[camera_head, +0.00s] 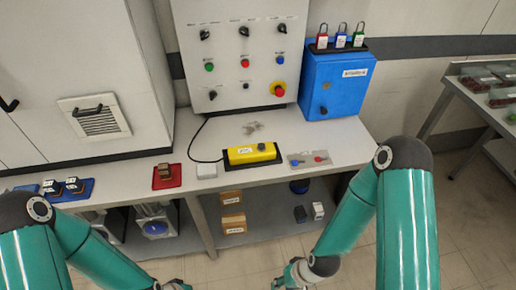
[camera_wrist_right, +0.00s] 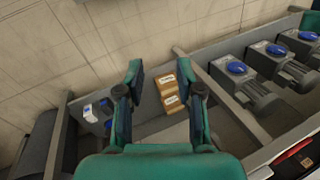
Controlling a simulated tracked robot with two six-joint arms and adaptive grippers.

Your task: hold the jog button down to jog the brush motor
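A grey control panel (camera_head: 235,30) stands upright behind the bench. It carries a green button (camera_head: 209,67), a red button (camera_head: 245,63), a blue button (camera_head: 280,60), black knobs and a red emergency stop (camera_head: 278,91) on yellow. A yellow box (camera_head: 240,157) with a dark round top control lies on the bench, cabled. Labels are too small to read, so I cannot tell which is the jog button. My right gripper (camera_head: 293,274) is low in front of the bench, away from the controls; the right wrist view shows it open and empty (camera_wrist_right: 165,82). My left gripper (camera_head: 174,286) is mostly cut off at the bottom edge.
A blue cabinet (camera_head: 335,85) with padlocks on top stands right of the panel. The bench holds a red tray (camera_head: 167,177), a white block (camera_head: 207,171) and a small plate with tags (camera_head: 309,160). Boxes (camera_head: 233,222) and motors (camera_wrist_right: 254,92) sit on the lower shelf.

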